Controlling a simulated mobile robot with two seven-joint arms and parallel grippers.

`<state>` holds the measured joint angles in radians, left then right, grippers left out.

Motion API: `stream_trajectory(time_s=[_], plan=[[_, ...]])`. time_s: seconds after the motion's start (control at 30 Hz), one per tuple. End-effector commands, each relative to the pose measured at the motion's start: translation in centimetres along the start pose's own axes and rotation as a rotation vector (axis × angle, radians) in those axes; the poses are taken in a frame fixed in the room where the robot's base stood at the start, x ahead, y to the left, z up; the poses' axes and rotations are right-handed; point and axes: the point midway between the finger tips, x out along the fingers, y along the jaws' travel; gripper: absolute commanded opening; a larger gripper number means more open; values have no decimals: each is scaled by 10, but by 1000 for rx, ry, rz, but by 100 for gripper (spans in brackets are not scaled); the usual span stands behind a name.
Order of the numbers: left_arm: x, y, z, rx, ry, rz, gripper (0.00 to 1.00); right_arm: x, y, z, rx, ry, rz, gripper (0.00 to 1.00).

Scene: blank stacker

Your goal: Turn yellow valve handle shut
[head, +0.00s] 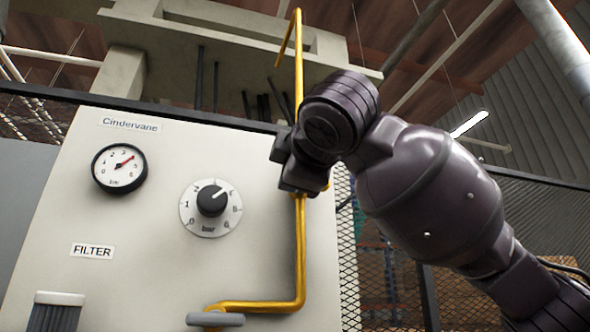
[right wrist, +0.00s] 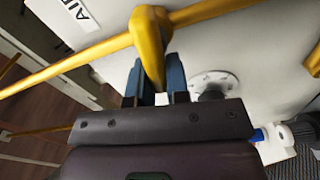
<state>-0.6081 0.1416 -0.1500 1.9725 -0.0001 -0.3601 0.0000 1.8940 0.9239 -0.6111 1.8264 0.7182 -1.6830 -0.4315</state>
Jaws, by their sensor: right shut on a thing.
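The yellow valve handle (right wrist: 148,45) shows in the right wrist view as a thick lever in front of the yellow pipe (right wrist: 65,63). My right gripper (right wrist: 158,76) is shut on this handle, with one dark blue finger on each side of it. In the head view my right gripper (head: 300,180) is in front of the upright yellow pipe (head: 301,240) at the panel's right edge. There it and the wrist hide most or all of the handle. My left gripper is in neither view.
The pale panel (head: 145,220) carries a pressure gauge (head: 119,168), a black dial knob (head: 212,201) and a FILTER label (head: 92,251). A grey handwheel (head: 215,319) sits at the pipe's lower bend. Wire mesh fencing (head: 385,285) stands to the right of the panel.

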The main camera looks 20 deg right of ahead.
Motion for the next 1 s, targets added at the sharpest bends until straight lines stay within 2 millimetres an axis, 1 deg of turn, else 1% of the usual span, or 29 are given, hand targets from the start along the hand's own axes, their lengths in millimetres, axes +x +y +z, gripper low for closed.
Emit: stream_trajectory(time_s=[0.2, 0.4, 0.93, 0.97, 1.0], plan=[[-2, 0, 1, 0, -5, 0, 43, 0, -3, 0, -121, 0, 0, 0], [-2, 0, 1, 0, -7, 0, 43, 0, -5, 1, -182, 0, 0, 0], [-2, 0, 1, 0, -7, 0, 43, 0, -6, 1, -206, 0, -1, 0], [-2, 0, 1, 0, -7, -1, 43, 0, -6, 1, -206, 0, -1, 18], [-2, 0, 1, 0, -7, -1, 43, 0, -6, 1, -206, 0, -1, 24]])
